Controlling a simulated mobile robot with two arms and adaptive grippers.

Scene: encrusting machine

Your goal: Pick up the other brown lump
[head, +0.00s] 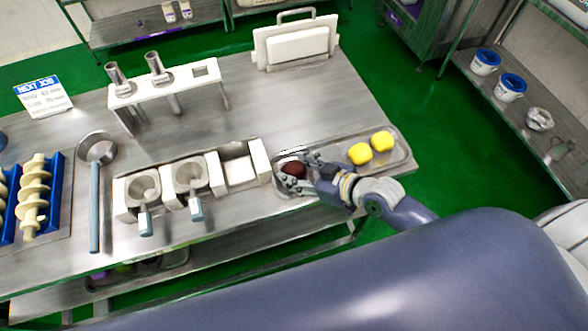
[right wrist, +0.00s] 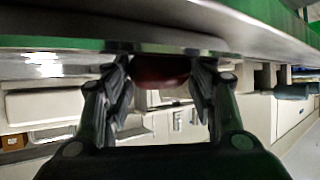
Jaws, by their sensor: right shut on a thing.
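A brown lump (head: 293,169) is at the left end of the metal tray (head: 403,158), on the right part of the steel table. My right gripper (head: 296,173) is shut around it, with fingers on both sides. In the right wrist view the lump (right wrist: 160,68) shows dark red-brown between the two fingers (right wrist: 160,88), close to a metal surface. I cannot tell whether it still touches the tray. No other brown lump shows. Two yellow lumps (head: 359,153) (head: 382,141) lie at the tray's right end. My left gripper is not in view.
White block holders with two metal cups (head: 189,174) stand just left of my right gripper. A white rack (head: 165,82) with metal tubes and a white board stand (head: 296,42) are behind. A ladle (head: 96,150) and blue tray with a screw lie left. The back right tabletop is clear.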

